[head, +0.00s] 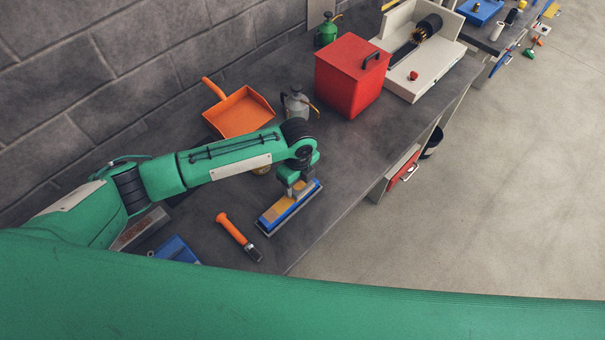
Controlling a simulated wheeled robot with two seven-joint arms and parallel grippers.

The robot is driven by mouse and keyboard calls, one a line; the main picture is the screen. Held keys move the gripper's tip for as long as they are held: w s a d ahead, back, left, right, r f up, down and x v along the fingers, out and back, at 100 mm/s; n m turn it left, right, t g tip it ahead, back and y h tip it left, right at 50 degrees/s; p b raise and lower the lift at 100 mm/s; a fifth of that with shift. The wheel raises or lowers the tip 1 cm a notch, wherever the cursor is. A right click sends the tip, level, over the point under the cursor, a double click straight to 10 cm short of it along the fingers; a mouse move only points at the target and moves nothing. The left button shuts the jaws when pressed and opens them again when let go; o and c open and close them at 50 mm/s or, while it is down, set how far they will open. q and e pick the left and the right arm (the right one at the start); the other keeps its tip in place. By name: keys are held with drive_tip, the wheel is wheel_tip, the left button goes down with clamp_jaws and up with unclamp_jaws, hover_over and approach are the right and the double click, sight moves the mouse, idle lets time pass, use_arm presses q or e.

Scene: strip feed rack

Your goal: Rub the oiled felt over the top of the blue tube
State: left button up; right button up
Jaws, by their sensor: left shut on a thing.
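The blue tube (293,211) lies lengthwise in a narrow grey holder near the front edge of the dark bench. Tan material shows along its upper side, and I cannot tell which part of it is the oiled felt (300,187). My left gripper (299,188) points down at the far end of the tube and is shut on the small tan piece there. The wrist hides most of the fingers, and I cannot tell whether the felt touches the tube. My right gripper is out of view.
An orange-handled brush (235,232) lies left of the tube. An orange dustpan (240,113), a grey oil can (296,104) and a red box (351,75) stand behind. A blue tray (177,249) sits at left. Bench right of the tube is clear to its edge.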

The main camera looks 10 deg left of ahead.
sight(282, 203)
use_arm(q)
drive_tip(key=shift+s+a+r+p, duration=0.15)
drive_tip(key=shift+s+a+p, duration=0.4)
drive_tip(key=shift+s, duration=0.2)
drive_tip(key=shift+s+a, duration=0.2)
drive_tip(key=shift+s, duration=0.1)
drive_tip(key=shift+s+a+p, duration=0.3)
drive_tip(key=shift+s+p, duration=0.05)
drive_tip(key=shift+p, duration=0.15)
drive_tip(key=shift+s+a+p, duration=0.75)
drive_tip(key=shift+s+p, duration=0.1)
drive_tip(key=shift+s, duration=0.25)
drive_tip(key=shift+s+a+f, duration=0.3)
drive_tip(key=shift+s+a, duration=0.05)
drive_tip(key=shift+s, duration=0.05)
drive_tip(key=shift+s+a+r+p, duration=0.1)
drive_tip(key=shift+s+a+p, duration=0.85)
drive_tip(key=shift+s+p, duration=0.4)
drive_tip(key=shift+s+a, duration=0.3)
drive_tip(key=shift+a, duration=0.05)
drive_tip(key=shift+w+d, duration=0.75)
drive_tip(key=shift+w, duration=0.25)
drive_tip(key=shift+w+d, duration=0.75)
drive_tip(key=shift+w, duration=0.25)
drive_tip(key=shift+w+d+b, duration=0.7)
drive_tip(key=shift+w+d, duration=0.35)
drive_tip(key=shift+w, duration=0.25)
drive_tip(key=shift+w+d, duration=0.4)
drive_tip(key=shift+w, duration=0.1)
